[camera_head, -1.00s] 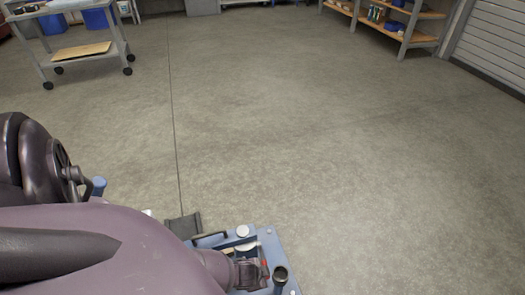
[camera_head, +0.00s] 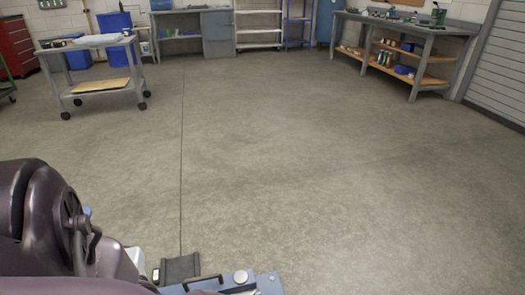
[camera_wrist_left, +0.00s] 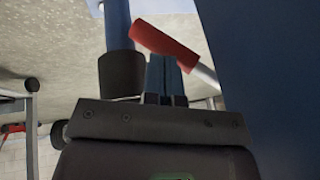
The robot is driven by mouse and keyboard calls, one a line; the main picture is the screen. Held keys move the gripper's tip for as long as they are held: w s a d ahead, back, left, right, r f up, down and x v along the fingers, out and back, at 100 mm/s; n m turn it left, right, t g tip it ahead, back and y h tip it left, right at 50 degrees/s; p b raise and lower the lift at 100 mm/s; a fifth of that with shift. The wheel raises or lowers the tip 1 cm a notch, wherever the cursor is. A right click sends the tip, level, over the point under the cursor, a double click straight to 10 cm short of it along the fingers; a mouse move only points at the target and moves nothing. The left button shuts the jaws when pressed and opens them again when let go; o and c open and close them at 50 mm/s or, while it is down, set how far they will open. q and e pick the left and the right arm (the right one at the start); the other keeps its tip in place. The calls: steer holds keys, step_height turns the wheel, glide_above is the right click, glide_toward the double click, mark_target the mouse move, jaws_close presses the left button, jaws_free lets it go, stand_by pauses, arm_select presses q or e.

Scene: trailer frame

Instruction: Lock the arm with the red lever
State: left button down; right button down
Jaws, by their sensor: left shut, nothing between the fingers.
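In the left wrist view, a red lever handle (camera_wrist_left: 165,45) on a bare metal rod (camera_wrist_left: 205,74) slants down to the right. My left gripper (camera_wrist_left: 165,65) is shut and empty, its fingertips just below the red handle in the picture. I cannot tell whether they touch it. A blue post with a dark end piece (camera_wrist_left: 121,74) is left of the fingers. I cannot tell which part is the arm to lock. In the head view, only the top of the blue trailer frame (camera_head: 268,283) shows at the bottom edge; the lever and both grippers are out of that view.
A large blue surface (camera_wrist_left: 270,70) fills the right of the wrist view, close to the gripper. In the head view, a cart (camera_head: 92,70) stands at the back left and a workbench (camera_head: 408,45) at the back right. The floor (camera_head: 300,180) between is clear.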

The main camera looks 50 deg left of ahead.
arm_select(q)
steer(key=shift+w+a+f+t+y+b, duration=0.15)
steer(key=shift+a+f+y+b, duration=0.15)
steer(key=shift+f+b, duration=0.2)
steer(key=shift+a+f+t+y+b, duration=0.15)
steer(key=shift+f+y+b, duration=0.2)
steer(key=shift+f, duration=0.15)
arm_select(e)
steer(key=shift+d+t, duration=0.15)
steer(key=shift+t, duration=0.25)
arm_select(q)
steer(key=shift+d+r, duration=0.1)
